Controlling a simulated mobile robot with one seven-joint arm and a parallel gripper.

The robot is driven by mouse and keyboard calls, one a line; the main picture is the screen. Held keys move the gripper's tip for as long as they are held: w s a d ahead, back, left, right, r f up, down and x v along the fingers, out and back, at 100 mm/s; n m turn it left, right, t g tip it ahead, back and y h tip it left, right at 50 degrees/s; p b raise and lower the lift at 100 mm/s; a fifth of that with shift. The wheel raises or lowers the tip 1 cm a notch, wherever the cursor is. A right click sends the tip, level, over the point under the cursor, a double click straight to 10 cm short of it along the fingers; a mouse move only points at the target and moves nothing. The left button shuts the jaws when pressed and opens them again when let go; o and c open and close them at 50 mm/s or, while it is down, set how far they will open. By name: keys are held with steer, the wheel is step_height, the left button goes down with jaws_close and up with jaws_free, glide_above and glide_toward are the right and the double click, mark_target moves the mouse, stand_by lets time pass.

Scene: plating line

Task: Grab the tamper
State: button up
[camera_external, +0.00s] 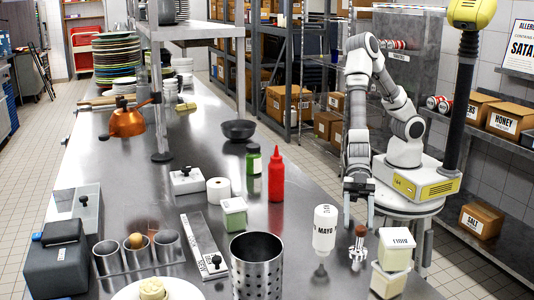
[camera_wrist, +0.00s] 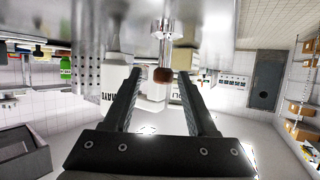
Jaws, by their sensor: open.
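The tamper (camera_external: 359,246) stands on the steel counter near its right edge, with a brown knob and a metal body. It also shows in the wrist view (camera_wrist: 164,50), where its brown end lies between the fingertips in the picture. My gripper (camera_external: 359,218) is open and empty, fingers pointing down, just behind and above the tamper in the external view. In the wrist view my gripper (camera_wrist: 159,80) has a finger on each side of the brown end, with gaps on both sides. I cannot tell how far the knob lies beyond the fingertips.
A white mayo bottle (camera_external: 324,232) stands close on the tamper's left. A perforated steel cylinder (camera_external: 257,268), a red bottle (camera_external: 276,175) and a green-labelled jar (camera_external: 253,162) are farther left.

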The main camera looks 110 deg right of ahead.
mark_target(360, 238)
steer(key=a+f, duration=0.1)
steer(key=w+a+f, duration=0.1)
steer(key=a, duration=0.1)
steer(key=shift+w+f, duration=0.1)
steer(key=shift+f, duration=0.1)
steer(key=shift+w+a+f+b, duration=0.1)
steer(key=shift+w+a+b, duration=0.2)
steer(key=shift+a, duration=0.1)
jaws_close()
